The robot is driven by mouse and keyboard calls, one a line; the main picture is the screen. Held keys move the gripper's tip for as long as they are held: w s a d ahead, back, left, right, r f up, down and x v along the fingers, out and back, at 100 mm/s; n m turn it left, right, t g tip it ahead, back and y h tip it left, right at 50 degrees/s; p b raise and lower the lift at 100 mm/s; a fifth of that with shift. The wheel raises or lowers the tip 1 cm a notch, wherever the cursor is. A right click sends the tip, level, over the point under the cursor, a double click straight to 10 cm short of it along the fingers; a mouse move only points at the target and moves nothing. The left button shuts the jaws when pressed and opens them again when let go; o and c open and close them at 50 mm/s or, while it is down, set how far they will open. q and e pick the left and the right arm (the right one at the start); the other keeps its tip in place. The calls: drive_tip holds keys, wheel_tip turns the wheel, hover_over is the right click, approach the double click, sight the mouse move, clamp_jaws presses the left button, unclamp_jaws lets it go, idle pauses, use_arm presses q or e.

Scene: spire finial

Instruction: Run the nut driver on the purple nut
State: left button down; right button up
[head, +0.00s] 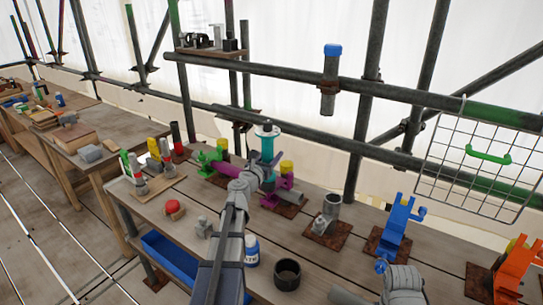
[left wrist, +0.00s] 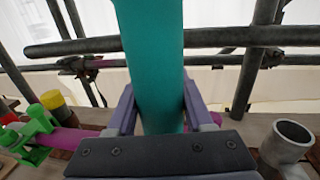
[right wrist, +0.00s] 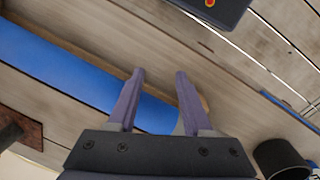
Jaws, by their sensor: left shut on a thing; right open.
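My left gripper (head: 264,183) is shut on an upright teal cylinder with a pale disc on top, likely the nut driver (head: 267,147). In the left wrist view the teal shaft (left wrist: 153,70) stands between the two fingers; its lower end is hidden. Close by is a purple fixture (head: 281,190) with a yellow top, on a rusty plate. A purple bar (head: 230,170) lies left of the gripper and shows in the left wrist view (left wrist: 78,140). I cannot make out a separate purple nut. My right gripper (right wrist: 155,85) is open and empty.
A green fixture (head: 212,155), a grey cup (head: 331,204), a blue fixture (head: 401,228) and an orange fixture (head: 515,268) stand along the bench. A black cup (head: 287,273) and a white-blue bottle (head: 251,250) are in front. Scaffold pipes (head: 300,77) cross behind.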

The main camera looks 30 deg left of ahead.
drive_tip(key=shift+r, duration=0.1)
idle(0.5)
drive_tip(key=shift+w+r+p, duration=0.1)
drive_tip(key=shift+r+p, duration=0.4)
drive_tip(key=shift+p, duration=0.15)
wheel_tip(320, 180, up, 6)
drive_tip(key=p, duration=0.6)
drive_tip(key=shift+r, duration=0.2)
